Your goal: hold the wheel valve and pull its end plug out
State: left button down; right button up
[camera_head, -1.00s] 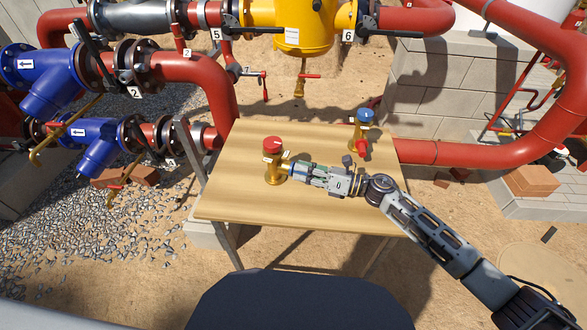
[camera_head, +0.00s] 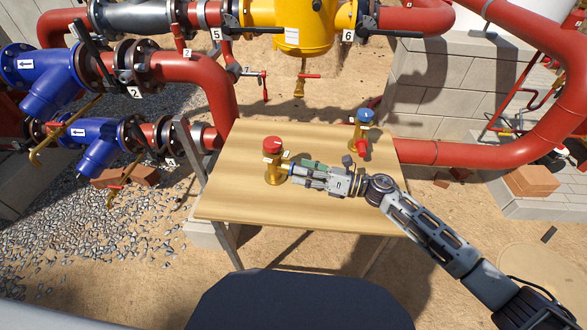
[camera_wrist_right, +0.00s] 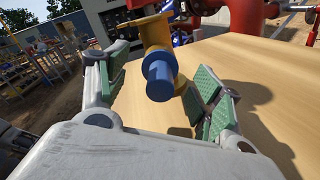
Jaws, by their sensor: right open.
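A brass valve (camera_head: 272,174) with a red wheel (camera_head: 272,144) stands upright at the left of the wooden table. Its blue end plug (camera_wrist_right: 158,78) faces my right gripper and sits at the end of the brass side outlet (camera_wrist_right: 160,58). My right gripper (camera_head: 297,169) is open beside this valve. In the right wrist view its green-padded fingers stand on either side of the plug, with gaps visible. A second brass valve with a blue wheel (camera_head: 365,115) and a red end plug (camera_head: 362,148) stands farther back at the right. My left gripper is not in view.
Red pipes (camera_head: 440,152) run behind and to the right of the table. Blue pipe fittings (camera_head: 88,143) and gravel lie at the left.

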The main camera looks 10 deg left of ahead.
jog(key=shift+b+v, duration=0.65)
jog(key=shift+v, duration=2.5)
jog(key=shift+s+d, duration=0.1)
jog(key=shift+d, duration=0.25)
jog(key=shift+v, duration=6)
